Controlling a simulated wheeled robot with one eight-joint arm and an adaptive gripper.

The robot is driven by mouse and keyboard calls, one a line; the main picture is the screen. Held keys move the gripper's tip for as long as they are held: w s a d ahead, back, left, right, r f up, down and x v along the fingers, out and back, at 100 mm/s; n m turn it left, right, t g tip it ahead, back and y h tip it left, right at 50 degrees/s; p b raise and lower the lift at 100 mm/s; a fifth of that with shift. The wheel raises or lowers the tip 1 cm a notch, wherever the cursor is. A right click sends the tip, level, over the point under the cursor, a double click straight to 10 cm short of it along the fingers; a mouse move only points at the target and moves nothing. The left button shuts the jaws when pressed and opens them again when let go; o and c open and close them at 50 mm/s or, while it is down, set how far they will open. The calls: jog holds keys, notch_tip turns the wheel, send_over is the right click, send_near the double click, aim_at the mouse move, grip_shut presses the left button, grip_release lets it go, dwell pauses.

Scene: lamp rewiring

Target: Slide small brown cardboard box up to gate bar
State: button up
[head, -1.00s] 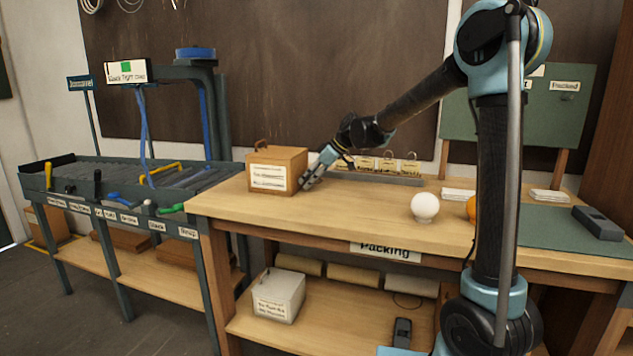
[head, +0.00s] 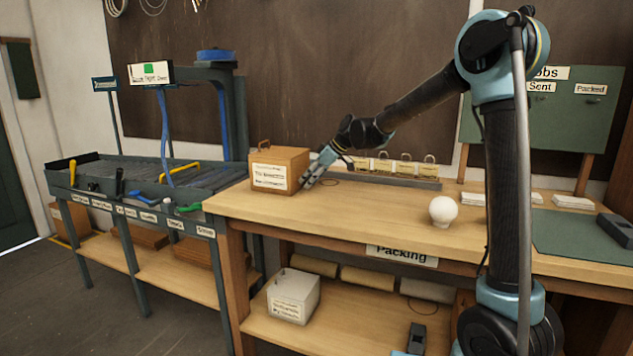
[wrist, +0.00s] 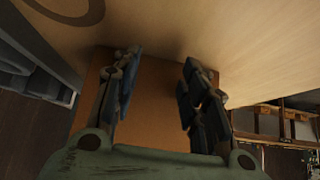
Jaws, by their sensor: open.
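The small brown cardboard box (head: 268,178), with a white label and a small loop on top, stands upright at the left end of the wooden bench, close to the conveyor. My gripper (head: 309,181) is low at its right side, apparently touching. In the wrist view the fingers (wrist: 160,95) are spread apart, with the box's brown face (wrist: 150,125) filling the gap; nothing is clamped. A yellow bar (head: 181,168) stands on the dark conveyor bed to the left; I cannot tell surely that it is the gate bar.
The conveyor (head: 130,175) carries a blue-legged arch and coloured levers along its front. A white bulb (head: 443,210) stands on the bench, right of a clear stretch. A pale box (head: 293,297) sits on the lower shelf.

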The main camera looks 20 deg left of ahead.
aim_at(301, 175)
jog(key=shift+w+a, duration=0.2)
jog(key=shift+a, duration=2)
jog(key=shift+w+a, duration=0.15)
jog(key=shift+a, duration=1.45)
jog(key=shift+w+a, duration=0.1)
jog(key=shift+a, duration=1.45)
jog(key=shift+w+a, duration=0.15)
jog(key=shift+a, duration=1.5)
jog(key=shift+w+a, duration=0.1)
jog(key=shift+a, duration=1.5)
